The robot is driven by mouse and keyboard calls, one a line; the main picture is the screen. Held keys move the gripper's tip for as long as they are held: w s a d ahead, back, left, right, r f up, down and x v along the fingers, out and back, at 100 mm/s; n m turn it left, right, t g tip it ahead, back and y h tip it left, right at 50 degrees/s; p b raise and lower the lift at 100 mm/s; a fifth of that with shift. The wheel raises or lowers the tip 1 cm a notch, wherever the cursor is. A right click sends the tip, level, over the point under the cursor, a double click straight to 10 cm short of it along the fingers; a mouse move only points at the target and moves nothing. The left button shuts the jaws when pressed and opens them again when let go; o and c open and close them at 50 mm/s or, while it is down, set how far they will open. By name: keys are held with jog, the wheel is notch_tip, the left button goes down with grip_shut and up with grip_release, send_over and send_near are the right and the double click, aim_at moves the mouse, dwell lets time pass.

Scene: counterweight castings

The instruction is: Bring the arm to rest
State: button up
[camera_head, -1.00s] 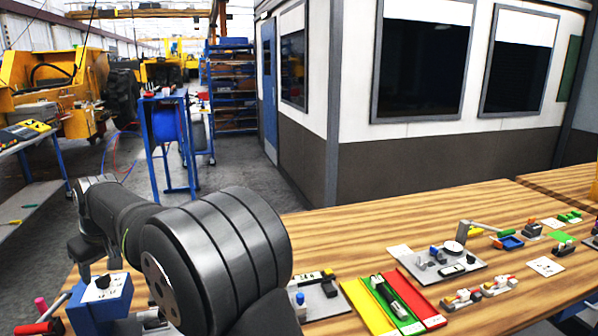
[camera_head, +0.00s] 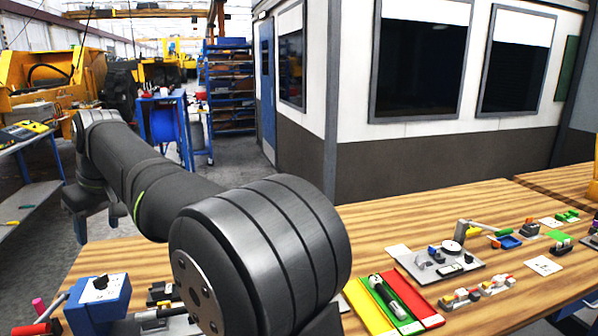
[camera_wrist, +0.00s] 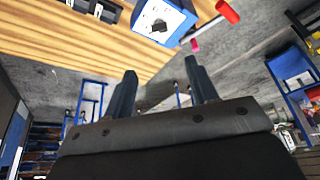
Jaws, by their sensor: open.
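My gripper (camera_wrist: 160,72) is open, with its two dark fingers apart and nothing between them in the wrist view. In the head view my gripper (camera_head: 97,222) is at the left, raised near the table's left edge, partly hidden by the wrist. My arm reaches across the picture from the lower middle to the upper left. In the wrist view the wooden table (camera_wrist: 75,40) lies beyond the fingertips, and floor shows behind them.
A blue box with a dial (camera_head: 100,292) stands at the table's front left; it also shows in the wrist view (camera_wrist: 150,12). A red-yellow-green tray (camera_head: 425,308) and several small fixtures lie on the right. The left bench (camera_head: 38,200) stands across a floor gap.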

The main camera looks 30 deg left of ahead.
jog(key=f+n+t, duration=0.3)
jog(key=n, duration=0.3)
jog(key=f+n+t+y, duration=0.1)
jog(key=f+n+t, duration=0.2)
jog(key=n, duration=0.3)
jog(key=f+n+t+y, duration=0.1)
jog(key=f+n+t, duration=0.3)
jog(key=n, duration=0.3)
jog(key=shift+s+a+f, duration=0.25)
jog(key=shift+a+f, duration=0.1)
jog(key=shift+f, duration=0.1)
jog(key=shift+s+a+f+n+y, duration=0.25)
jog(key=shift+s+n+y, duration=0.2)
jog(key=shift+n, duration=0.45)
jog(key=shift+s+a+f+n+y, duration=0.15)
jog(key=shift+s+n+y, duration=0.3)
jog(key=shift+n, duration=0.45)
jog(key=shift+s, duration=0.1)
